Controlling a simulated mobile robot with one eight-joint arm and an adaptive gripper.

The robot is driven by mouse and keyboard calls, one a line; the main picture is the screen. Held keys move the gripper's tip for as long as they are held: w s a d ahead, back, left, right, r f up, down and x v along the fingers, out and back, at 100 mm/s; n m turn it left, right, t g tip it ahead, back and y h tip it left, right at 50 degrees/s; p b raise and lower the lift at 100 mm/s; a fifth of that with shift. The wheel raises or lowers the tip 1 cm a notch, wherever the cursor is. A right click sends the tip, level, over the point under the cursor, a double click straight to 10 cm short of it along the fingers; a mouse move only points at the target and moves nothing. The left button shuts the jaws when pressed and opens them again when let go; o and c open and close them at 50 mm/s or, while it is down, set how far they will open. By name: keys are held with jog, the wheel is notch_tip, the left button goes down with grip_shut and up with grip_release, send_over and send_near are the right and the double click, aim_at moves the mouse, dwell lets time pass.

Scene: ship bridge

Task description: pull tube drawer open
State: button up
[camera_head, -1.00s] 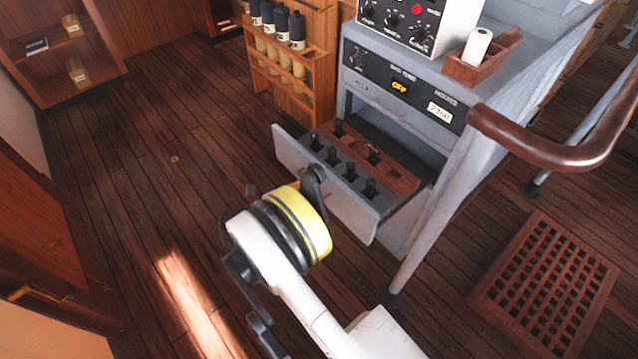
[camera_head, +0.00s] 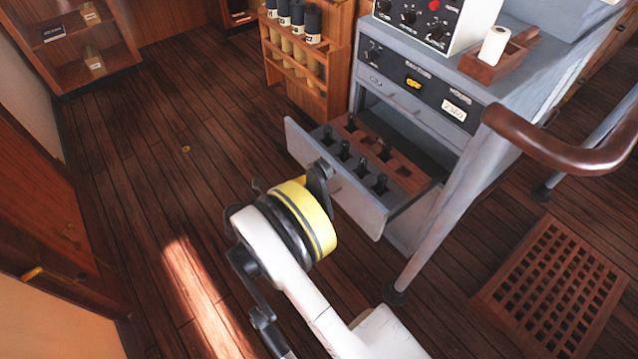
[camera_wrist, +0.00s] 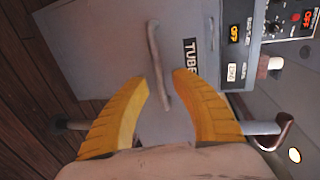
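The tube drawer (camera_head: 340,192) is a grey drawer pulled out from the lower part of the grey cabinet. Dark-topped tubes stand in its brown and grey racks. In the wrist view its front (camera_wrist: 95,60) shows a bar handle (camera_wrist: 158,65) and a label reading "TUBE", partly cut off. My gripper (camera_wrist: 160,82) has two yellow fingers, spread apart. The near end of the handle lies between the fingertips in the picture; I see no finger closed on it. In the head view my arm's wrist, with a yellow ring, stands before the drawer front, and the fingers and handle are hidden.
The grey cabinet (camera_head: 415,105) carries a control box and a wooden tray (camera_head: 498,62). A brown handrail (camera_head: 560,150) and grey leg stand right of the drawer. A wooden bottle rack (camera_head: 300,80) is behind it. A floor grating (camera_head: 550,285) lies right; floor at left is clear.

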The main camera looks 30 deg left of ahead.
jog(key=v, duration=1.2)
jog(key=shift+w+f, duration=0.1)
